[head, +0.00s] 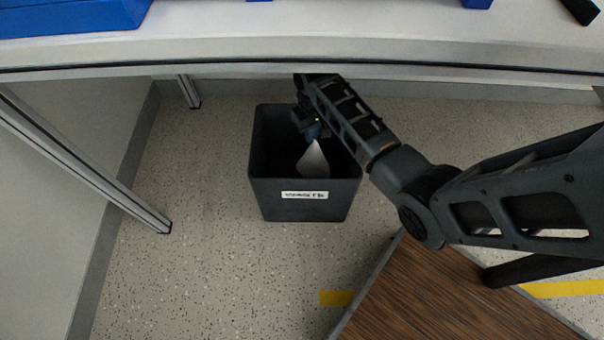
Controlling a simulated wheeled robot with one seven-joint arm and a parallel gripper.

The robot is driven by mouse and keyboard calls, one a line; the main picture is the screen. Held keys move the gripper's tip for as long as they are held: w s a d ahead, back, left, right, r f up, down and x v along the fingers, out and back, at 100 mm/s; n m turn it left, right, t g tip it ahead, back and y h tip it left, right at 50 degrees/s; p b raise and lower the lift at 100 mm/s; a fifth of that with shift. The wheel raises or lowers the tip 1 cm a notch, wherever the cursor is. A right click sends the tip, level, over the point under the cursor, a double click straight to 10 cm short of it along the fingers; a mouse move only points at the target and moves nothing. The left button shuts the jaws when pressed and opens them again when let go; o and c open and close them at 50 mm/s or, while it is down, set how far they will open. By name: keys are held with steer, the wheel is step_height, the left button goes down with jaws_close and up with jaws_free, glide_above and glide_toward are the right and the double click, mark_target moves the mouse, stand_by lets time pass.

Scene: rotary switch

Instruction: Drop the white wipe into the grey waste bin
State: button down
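The dark grey waste bin (304,208) stands upright on the floor, with a white label on its front wall. The white wipe (314,161) hangs as a pointed sheet within the outline of the bin's opening. My gripper (313,131) is just above the wipe's upper tip, over the bin opening. The wipe's top meets the gripper's fingertips, where a small blue part shows. The fingers are small and partly hidden by my arm, but they appear closed on the wipe's top. I cannot tell how deep the wipe hangs or whether it touches the bin.
A metal table leg (95,170) stands left of the bin. Speckled floor is clear at the bin's left and front.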

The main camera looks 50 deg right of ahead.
jaws_free()
stand_by(1.4)
steer(key=shift+r, duration=0.1)
step_height(320, 180, up, 5)
steer(key=p, duration=0.6)
steer(key=shift+r, duration=0.15)
step_height(320, 180, up, 8)
steer(key=p, duration=0.3)
